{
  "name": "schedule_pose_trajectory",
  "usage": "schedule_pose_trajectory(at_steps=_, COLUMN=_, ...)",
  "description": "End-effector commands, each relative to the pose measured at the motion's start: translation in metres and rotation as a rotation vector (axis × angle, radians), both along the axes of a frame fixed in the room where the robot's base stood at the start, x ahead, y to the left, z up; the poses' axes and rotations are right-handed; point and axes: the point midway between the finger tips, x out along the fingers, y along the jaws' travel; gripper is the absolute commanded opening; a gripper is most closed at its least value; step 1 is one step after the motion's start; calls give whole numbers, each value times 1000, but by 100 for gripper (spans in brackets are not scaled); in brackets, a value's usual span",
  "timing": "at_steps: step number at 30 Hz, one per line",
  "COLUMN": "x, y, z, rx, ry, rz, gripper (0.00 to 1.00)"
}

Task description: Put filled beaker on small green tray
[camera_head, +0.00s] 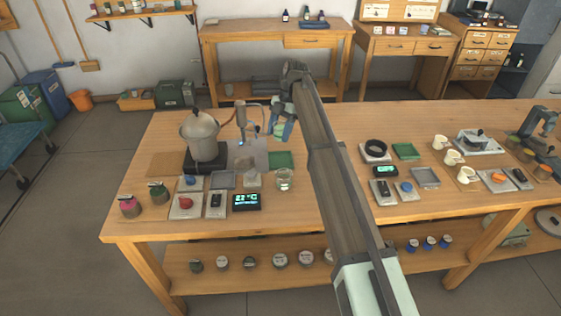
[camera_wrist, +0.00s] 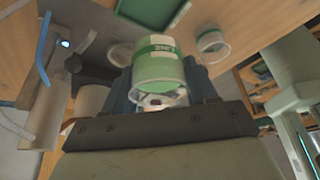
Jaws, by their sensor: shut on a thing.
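My gripper (camera_head: 281,130) is shut on a beaker (camera_wrist: 158,70) with a green lettered band, held above the bench. The beaker fills the middle of the wrist view, between the two dark fingers. In the head view it is small and partly hidden by the fingers, and its fill level cannot be told. The small green tray (camera_head: 282,160) lies flat on the bench just below and in front of my gripper in the head view. It looks empty. It also shows at the top of the wrist view (camera_wrist: 152,10), beyond the held beaker.
A clear glass vessel (camera_head: 284,181) stands in front of the tray. The still pot (camera_head: 199,137) and condenser (camera_head: 242,122) stand to the left. A temperature display (camera_head: 246,202) and grey trays (camera_head: 222,179) are nearby. Another green tray (camera_head: 406,151) lies on the right.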

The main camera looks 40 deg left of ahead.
Motion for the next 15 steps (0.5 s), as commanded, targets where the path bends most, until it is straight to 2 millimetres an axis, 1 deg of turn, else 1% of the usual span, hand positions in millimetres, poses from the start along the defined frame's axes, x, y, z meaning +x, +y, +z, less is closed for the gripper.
schedule_pose_trajectory(at_steps=5, x=0, y=0, z=-2, rx=-1, ry=0, rz=49, gripper=23)
schedule_pose_trajectory(at_steps=8, x=0, y=0, z=-8, rx=-1, ry=0, rz=57, gripper=23)
schedule_pose_trajectory(at_steps=11, x=0, y=0, z=-18, rx=-2, ry=0, rz=56, gripper=23)
schedule_pose_trajectory(at_steps=15, x=0, y=0, z=-39, rx=-2, ry=0, rz=55, gripper=23)
